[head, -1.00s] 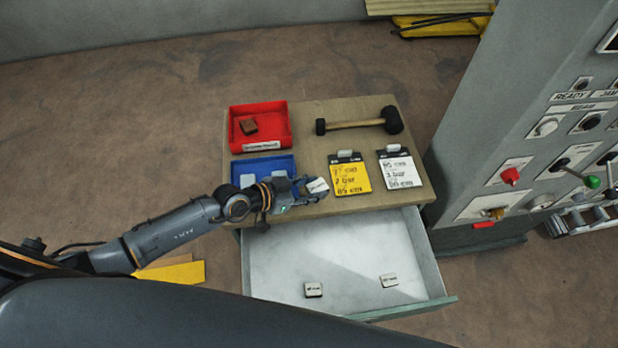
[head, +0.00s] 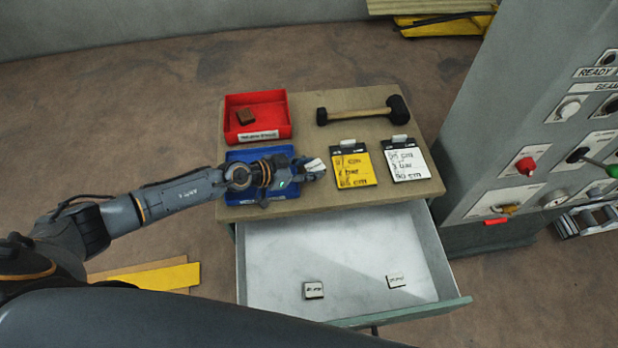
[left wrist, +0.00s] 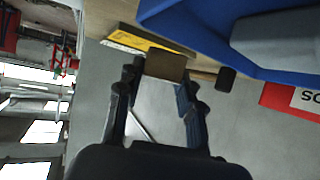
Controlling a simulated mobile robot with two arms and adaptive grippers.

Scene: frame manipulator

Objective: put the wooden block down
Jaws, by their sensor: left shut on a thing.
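The wooden block (head: 314,165), brown with a pale top face, is between the fingertips of my left gripper (head: 308,169). The left wrist view shows the brown block (left wrist: 166,65) pinched between both fingers. In the head view the gripper and block are in front of the blue tray's right side and left of the yellow clipboard. The blue tray (head: 240,157) is partly hidden by my arm; the left wrist view shows its wall (left wrist: 185,32) with a grey block inside (left wrist: 275,38). My right gripper is not in view.
A mallet (head: 358,116), a yellow clipboard (head: 354,170) and a white clipboard (head: 405,164) lie on the cabinet top. The open drawer (head: 290,250) holds two small labelled blocks. A control panel stands at right.

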